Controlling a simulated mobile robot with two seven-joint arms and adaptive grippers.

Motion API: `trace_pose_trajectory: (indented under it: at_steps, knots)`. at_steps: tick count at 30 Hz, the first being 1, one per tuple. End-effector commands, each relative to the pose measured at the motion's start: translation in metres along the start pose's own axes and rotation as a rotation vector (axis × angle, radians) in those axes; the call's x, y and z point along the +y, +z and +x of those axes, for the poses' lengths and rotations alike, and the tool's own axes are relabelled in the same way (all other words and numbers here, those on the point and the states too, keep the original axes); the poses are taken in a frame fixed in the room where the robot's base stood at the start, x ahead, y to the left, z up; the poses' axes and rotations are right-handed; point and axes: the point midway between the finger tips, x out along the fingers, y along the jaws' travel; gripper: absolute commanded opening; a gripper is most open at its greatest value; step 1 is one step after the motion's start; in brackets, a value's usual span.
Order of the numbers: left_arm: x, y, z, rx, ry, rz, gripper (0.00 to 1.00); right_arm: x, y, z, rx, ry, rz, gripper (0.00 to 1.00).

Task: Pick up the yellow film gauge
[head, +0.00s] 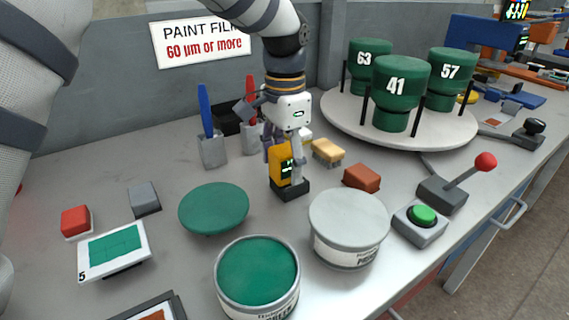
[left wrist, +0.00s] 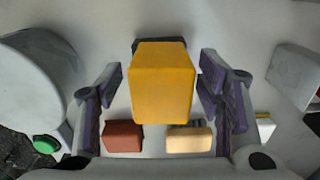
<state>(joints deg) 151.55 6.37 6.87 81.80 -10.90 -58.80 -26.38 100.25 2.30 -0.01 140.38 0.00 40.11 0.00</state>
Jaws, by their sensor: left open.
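The yellow film gauge (head: 277,160) stands upright in a dark base (head: 291,190) near the middle of the bench. My left gripper (head: 284,150) is lowered over it from above. In the left wrist view the yellow gauge (left wrist: 162,85) lies between the two purple-padded fingers of my left gripper (left wrist: 162,92). The fingers are spread, with a gap visible on each side of the gauge. My right gripper is in neither view.
An open green paint can (head: 258,275), a lidded can (head: 348,228) and a green lid (head: 213,208) stand in front. A tan block (head: 327,151) and a brown block (head: 362,178) lie right of the gauge. Brush holders (head: 212,150) are behind left. A turntable (head: 400,133) holds green cups.

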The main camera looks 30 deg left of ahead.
Motion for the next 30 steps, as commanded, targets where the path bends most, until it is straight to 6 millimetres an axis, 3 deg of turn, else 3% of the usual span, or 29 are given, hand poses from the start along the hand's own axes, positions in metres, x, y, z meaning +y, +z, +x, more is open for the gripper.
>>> trace_pose_trajectory:
  at_steps: [3, 10, 17, 26, 30]
  knots:
    - [0.0, 0.0, 0.015, 0.001, -0.001, 0.0, 0.61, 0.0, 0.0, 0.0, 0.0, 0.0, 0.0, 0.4]
    - [0.0, 0.0, 0.016, 0.003, -0.002, 0.0, 0.59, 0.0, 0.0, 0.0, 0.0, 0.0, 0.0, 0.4]
    - [0.0, 0.0, 0.016, 0.002, -0.001, 0.0, 0.06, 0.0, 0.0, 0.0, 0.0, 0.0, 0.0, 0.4]
    - [0.0, -0.001, 0.015, 0.003, -0.002, 0.0, 0.06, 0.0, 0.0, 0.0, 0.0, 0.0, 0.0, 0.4]
    - [-0.001, -0.001, 0.001, 0.005, -0.003, 0.0, 0.06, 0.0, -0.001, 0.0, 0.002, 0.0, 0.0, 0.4]
